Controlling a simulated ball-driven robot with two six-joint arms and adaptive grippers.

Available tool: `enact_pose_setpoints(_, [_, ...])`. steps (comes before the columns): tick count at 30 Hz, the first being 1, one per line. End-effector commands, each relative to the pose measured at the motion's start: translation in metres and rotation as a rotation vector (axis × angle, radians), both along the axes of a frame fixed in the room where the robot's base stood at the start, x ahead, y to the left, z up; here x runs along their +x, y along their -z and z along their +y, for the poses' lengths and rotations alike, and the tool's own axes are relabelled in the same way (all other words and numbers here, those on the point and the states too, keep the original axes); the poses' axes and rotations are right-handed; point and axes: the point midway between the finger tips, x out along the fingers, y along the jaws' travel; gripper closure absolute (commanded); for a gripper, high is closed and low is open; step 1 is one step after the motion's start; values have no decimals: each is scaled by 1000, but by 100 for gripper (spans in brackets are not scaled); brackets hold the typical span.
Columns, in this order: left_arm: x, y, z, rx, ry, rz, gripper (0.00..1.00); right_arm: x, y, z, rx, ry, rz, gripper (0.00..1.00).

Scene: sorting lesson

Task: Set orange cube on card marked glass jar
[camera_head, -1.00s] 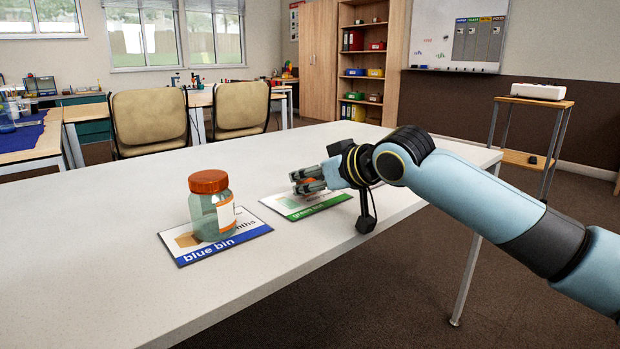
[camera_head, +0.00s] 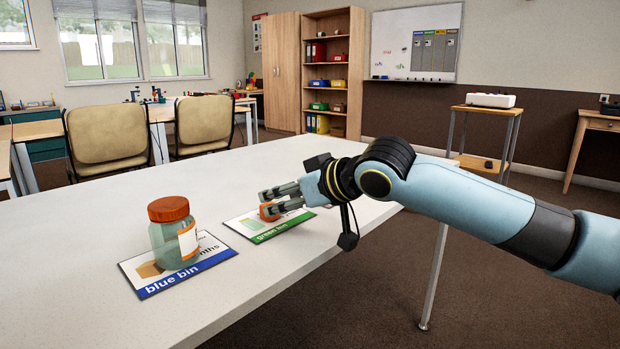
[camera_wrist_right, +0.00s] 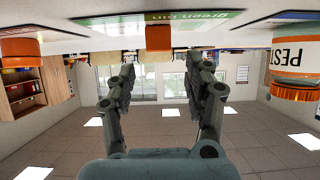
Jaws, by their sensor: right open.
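The orange cube (camera_head: 268,212) stands at the tips of my right gripper (camera_head: 270,200), over the green bin card (camera_head: 262,229). The upside-down right wrist view shows the cube (camera_wrist_right: 158,37) against that card (camera_wrist_right: 190,18), ahead of the open fingers (camera_wrist_right: 160,68), with clear gaps on both sides. A clear glass jar (camera_head: 165,240) with an orange lid stands on the blue bin card (camera_head: 205,262), left of the gripper; its label shows in the wrist view (camera_wrist_right: 297,50). I cannot read a glass jar mark on either card. My left gripper is out of view.
Another orange object (camera_wrist_right: 20,50) stands by a further card at the left of the wrist view. The white table (camera_head: 80,230) is clear left of the jar and behind the cards. Its front edge runs close to both cards.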

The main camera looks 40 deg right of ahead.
Motion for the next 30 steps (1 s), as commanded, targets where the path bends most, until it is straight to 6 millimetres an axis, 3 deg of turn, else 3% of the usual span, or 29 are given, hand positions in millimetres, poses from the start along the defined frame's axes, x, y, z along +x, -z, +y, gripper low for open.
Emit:
enact_pose_setpoints(1, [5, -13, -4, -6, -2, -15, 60, -13, -15, -2, -12, -5, 0, 48])
enact_pose_setpoints(3, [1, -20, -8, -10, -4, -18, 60, -28, -24, -3, -12, -5, -1, 48])
enact_pose_setpoints(12, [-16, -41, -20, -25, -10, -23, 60, -65, -40, -5, -7, -3, -5, 48])
enact_pose_setpoints(30, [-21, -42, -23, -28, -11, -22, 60, -70, -40, -5, -5, -5, -6, 48])
